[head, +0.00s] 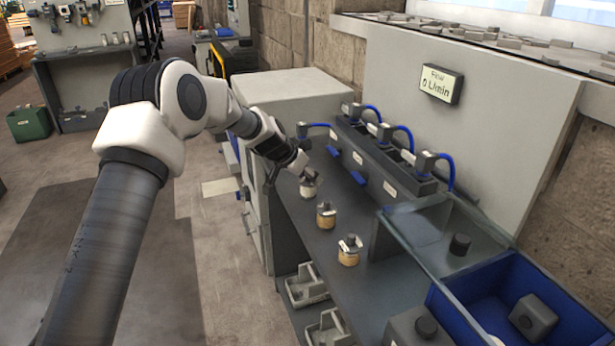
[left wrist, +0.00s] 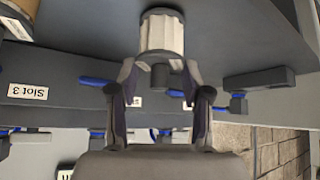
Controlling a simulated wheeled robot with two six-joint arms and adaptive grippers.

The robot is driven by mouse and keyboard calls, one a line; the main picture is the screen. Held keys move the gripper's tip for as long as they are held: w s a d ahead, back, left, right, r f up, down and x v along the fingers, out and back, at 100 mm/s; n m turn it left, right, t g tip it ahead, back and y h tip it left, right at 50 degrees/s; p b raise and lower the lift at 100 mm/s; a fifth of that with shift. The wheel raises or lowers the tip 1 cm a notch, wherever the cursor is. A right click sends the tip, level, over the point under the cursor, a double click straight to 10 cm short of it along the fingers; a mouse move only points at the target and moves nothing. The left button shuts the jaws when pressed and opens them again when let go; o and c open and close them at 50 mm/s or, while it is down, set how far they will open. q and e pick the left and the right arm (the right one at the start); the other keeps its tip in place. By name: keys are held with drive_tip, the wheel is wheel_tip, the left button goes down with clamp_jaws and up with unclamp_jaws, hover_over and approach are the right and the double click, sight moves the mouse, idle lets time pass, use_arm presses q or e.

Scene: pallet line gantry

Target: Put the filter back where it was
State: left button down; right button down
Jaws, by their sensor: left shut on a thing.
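My left gripper (head: 303,172) is shut on a white ribbed filter (head: 309,189) at the far end of the dark bench. In the left wrist view, the fingers (left wrist: 158,85) close around the small knob of this filter (left wrist: 161,35). I cannot tell whether its far end touches the bench. Two tan filters, one nearer (head: 348,258) and one in the middle (head: 325,219), stand on the bench in a line with it. The dark slotted housing (head: 385,160) along the wall carries several grey heads with blue hoses. The left wrist view shows a "Slot 3" label (left wrist: 28,91).
A wall display (head: 441,84) reads flow 0 L/min. A clear-sided tray (head: 440,243) and a blue bin (head: 480,300), each holding a dark part, stand at the near right. Grey trays (head: 306,286) sit under the bench. Bench surface between filters and housing is clear.

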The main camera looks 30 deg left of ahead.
use_arm(q)
drive_tip(key=shift+f, duration=0.2)
drive_tip(key=c, duration=0.5)
unclamp_jaws()
drive_tip(key=shift+r, duration=0.1)
drive_tip(key=shift+s+r, duration=0.1)
drive_tip(key=shift+r, duration=0.3)
drive_tip(key=p+v, duration=0.2)
drive_tip(key=v, duration=0.9)
drive_tip(key=shift+s+a+r, duration=0.1)
drive_tip(key=shift+s+a, duration=0.05)
